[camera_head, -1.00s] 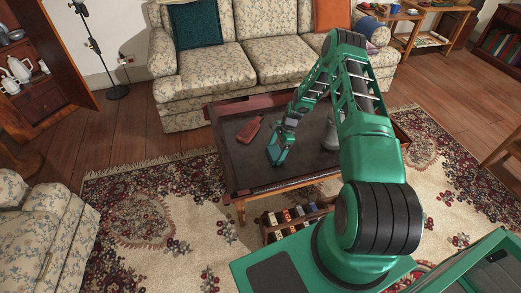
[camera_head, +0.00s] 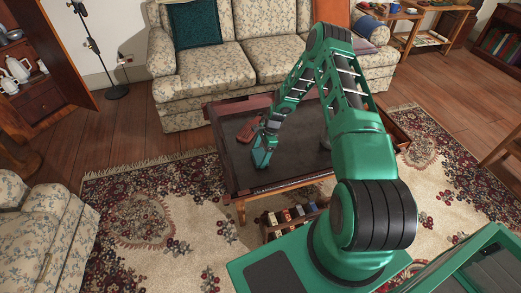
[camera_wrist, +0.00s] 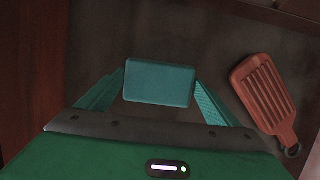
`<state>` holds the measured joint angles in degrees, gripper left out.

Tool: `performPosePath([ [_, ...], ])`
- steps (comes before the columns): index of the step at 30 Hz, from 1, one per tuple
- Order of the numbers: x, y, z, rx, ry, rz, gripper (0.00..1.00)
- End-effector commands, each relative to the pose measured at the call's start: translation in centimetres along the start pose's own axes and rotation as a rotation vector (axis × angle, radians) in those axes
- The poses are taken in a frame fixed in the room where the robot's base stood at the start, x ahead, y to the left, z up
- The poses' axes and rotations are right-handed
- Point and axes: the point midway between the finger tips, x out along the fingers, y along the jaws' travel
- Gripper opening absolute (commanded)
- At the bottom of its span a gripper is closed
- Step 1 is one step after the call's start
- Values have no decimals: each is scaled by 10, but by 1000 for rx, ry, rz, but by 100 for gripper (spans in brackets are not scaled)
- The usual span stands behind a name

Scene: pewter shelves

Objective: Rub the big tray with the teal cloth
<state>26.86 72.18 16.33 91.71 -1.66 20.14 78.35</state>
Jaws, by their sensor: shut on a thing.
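The big tray (camera_head: 233,170) appears to be the wide, shallow top of the low table, with a dark grey floor and a reddish wooden rim. Its floor also shows in the wrist view (camera_wrist: 215,45). My gripper (camera_head: 264,150) is low over the tray's left front part, pointing down. In the wrist view its two fingers are shut on the teal cloth (camera_wrist: 160,84), which looks like a folded, block-shaped pad. The cloth also shows at the gripper's tip in the head view (camera_head: 261,159). I cannot tell whether it touches the tray floor.
A reddish ribbed paddle (camera_wrist: 264,92) lies on the tray, right of the cloth in the wrist view and behind my gripper in the head view. A sofa (camera_head: 245,55) stands behind the table. My arm hides the tray's right part.

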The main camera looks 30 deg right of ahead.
Motion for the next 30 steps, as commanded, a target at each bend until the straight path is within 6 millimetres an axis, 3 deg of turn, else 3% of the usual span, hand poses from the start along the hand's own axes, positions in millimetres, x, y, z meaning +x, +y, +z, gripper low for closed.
performPosePath([
  [1, -16, -3, 3, -1, 2, -7, 64],
  [18, -63, -2, 16, 2, 1, -6, 64],
  [30, -71, -1, 19, 1, 1, -4, 64],
])
